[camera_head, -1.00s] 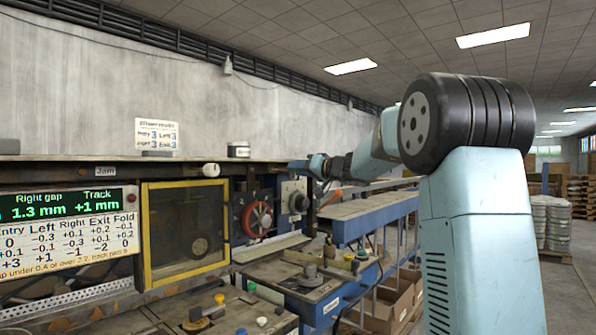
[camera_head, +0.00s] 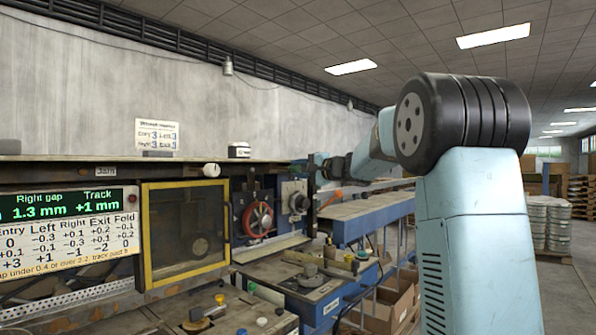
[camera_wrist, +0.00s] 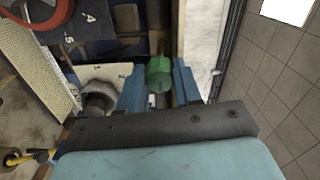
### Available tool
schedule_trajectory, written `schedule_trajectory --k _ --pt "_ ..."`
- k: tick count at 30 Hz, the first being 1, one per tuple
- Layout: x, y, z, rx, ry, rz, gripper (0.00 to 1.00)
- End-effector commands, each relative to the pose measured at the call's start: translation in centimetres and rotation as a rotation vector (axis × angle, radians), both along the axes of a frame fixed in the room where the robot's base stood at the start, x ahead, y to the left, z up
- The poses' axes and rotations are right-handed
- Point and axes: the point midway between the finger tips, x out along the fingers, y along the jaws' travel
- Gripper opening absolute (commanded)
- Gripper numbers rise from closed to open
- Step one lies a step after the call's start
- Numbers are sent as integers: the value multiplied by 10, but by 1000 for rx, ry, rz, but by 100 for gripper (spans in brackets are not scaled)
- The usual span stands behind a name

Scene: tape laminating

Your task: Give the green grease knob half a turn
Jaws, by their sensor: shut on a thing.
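The green grease knob (camera_wrist: 159,73) is a small green cylinder in the middle of the wrist view. My gripper (camera_wrist: 159,82) has its two blue fingers closed on either side of it, one left and one right. In the head view my gripper (camera_head: 312,172) is at the machine's right end, above the orange-handled lever (camera_head: 331,199). How far the knob has turned cannot be read.
A grey round dial with a dark centre (camera_head: 296,201) and a red handwheel (camera_head: 258,218) are close by. A grey knob by a numbered plate (camera_wrist: 99,97) is left of the fingers. A yellow-framed window (camera_head: 185,236) and a blue-sided conveyor (camera_head: 372,213) flank this area.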

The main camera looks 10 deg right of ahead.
Motion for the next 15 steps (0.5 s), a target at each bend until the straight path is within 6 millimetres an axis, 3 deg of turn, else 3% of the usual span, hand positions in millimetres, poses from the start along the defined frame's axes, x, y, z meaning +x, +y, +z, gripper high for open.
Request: schedule_trajectory --k 15 --pt "1 -3 -5 396 295 -5 3"
